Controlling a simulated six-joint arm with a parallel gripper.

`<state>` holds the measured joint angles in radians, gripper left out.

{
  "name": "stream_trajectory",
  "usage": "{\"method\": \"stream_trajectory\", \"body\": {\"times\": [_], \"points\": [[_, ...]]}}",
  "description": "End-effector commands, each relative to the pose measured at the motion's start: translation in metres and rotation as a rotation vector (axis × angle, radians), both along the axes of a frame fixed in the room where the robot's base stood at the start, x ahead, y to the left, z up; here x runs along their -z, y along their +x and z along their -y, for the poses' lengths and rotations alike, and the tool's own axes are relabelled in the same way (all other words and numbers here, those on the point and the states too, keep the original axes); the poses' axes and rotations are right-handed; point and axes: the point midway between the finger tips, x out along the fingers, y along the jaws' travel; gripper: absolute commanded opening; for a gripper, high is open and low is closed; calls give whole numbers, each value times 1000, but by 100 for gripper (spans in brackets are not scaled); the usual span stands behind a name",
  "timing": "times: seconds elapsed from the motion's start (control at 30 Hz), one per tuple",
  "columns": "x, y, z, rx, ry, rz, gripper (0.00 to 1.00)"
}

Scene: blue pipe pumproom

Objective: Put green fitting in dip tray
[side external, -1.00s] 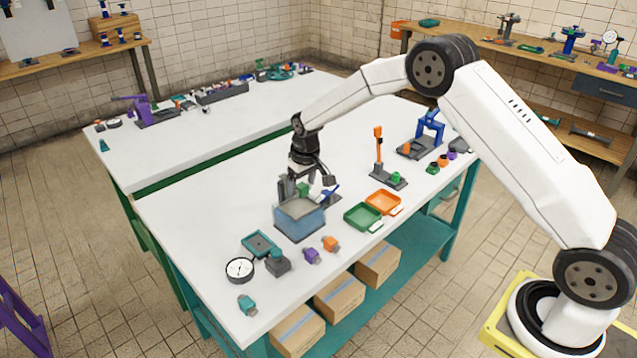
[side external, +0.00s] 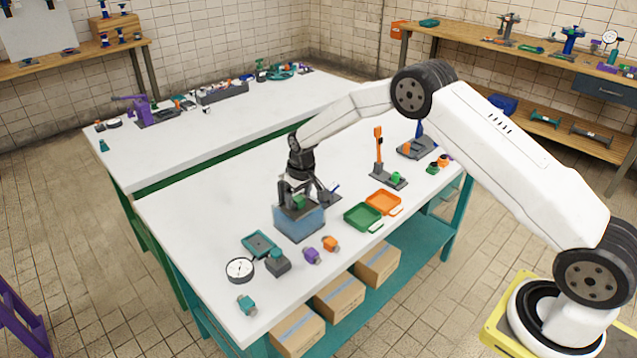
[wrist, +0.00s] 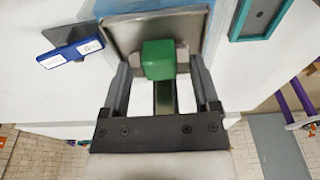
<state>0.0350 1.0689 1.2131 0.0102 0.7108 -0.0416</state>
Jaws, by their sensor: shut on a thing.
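The green fitting (side external: 299,202) is held between the fingers of my gripper (side external: 295,198), just over the blue box with a grey recessed top (side external: 299,224). In the wrist view the green fitting (wrist: 158,60) shows as a green block at the fingertips, in front of the grey tray-like top (wrist: 122,38). My gripper (wrist: 160,78) is shut on it. I cannot tell whether the fitting touches the tray floor. Other trays stand nearby: a green one (side external: 363,217), an orange one (side external: 383,202) and a small teal-rimmed one (side external: 259,245).
A purple fitting (side external: 312,256), an orange fitting (side external: 330,244), a teal fitting (side external: 246,305) and a round gauge (side external: 240,269) lie towards the front. An orange post stand (side external: 379,155) rises behind the trays.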

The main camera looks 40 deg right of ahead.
Motion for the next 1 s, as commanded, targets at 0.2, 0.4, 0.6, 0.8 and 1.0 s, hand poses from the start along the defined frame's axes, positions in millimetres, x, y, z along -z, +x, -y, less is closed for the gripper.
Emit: {"method": "stream_trajectory", "body": {"times": [0.2, 0.4, 0.6, 0.8, 1.0], "points": [[-1, 1, 0, 0, 0, 2, 3], [2, 0, 0, 0, 0, 1, 88], [2, 0, 0, 0, 0, 1, 100], [0, 0, 0, 0, 0, 2, 100], [-12, -1, 0, 0, 0, 4, 100]]}}
